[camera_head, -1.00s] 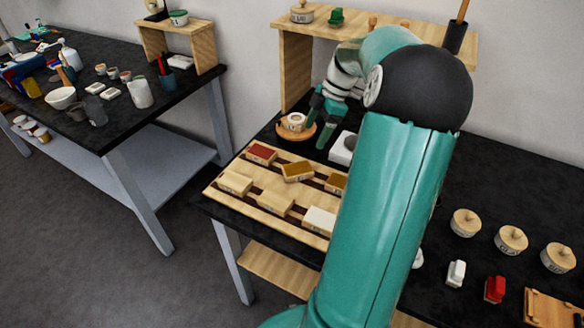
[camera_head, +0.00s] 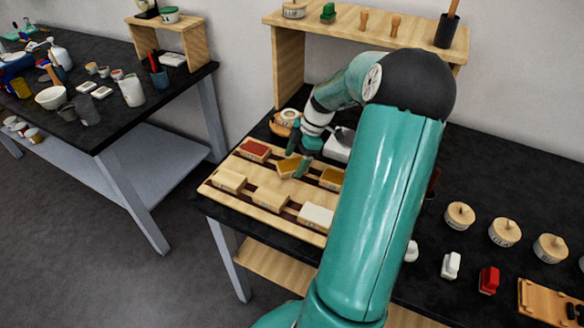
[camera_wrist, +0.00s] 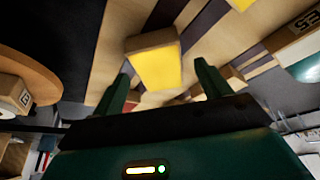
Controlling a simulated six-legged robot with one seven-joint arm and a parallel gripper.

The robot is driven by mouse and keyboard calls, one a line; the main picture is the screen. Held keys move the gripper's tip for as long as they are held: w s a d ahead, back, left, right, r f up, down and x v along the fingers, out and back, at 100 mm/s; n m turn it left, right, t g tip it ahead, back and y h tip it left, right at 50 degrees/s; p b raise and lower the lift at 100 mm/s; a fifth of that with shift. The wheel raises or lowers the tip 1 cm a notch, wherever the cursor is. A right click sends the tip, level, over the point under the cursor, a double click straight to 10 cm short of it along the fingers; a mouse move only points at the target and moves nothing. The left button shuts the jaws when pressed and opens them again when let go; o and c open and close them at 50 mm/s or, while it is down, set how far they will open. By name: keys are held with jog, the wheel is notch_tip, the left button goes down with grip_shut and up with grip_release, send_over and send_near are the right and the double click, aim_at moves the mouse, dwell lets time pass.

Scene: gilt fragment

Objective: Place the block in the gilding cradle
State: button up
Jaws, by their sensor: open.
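A yellow-topped wooden block (camera_head: 288,168) sits at a skew on the light wooden rack (camera_head: 236,198), in its back row. My gripper (camera_head: 300,160) is open and points down at this block, just above or beside it. In the wrist view the yellow block (camera_wrist: 153,62) shows ahead, between the lines of my two spread fingers (camera_wrist: 163,75). No contact can be made out. A red-topped block (camera_head: 254,150) lies to its left, and a second yellow block (camera_head: 331,178) lies to its right. I cannot tell which part is the gilding cradle.
A round wooden dish (camera_wrist: 22,75) holding a labelled pot is close behind the rack. A white box (camera_head: 338,146) stands by my gripper. Pale blocks (camera_head: 229,180) fill the rack's front row. A wooden shelf (camera_head: 360,25) rises behind. Round lidded pots (camera_head: 505,232) stand at right.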

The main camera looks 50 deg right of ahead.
jog(key=shift+x, duration=0.8)
jog(key=c, duration=1.2)
jog(key=shift+o, duration=0.2)
jog(key=shift+r, duration=0.1)
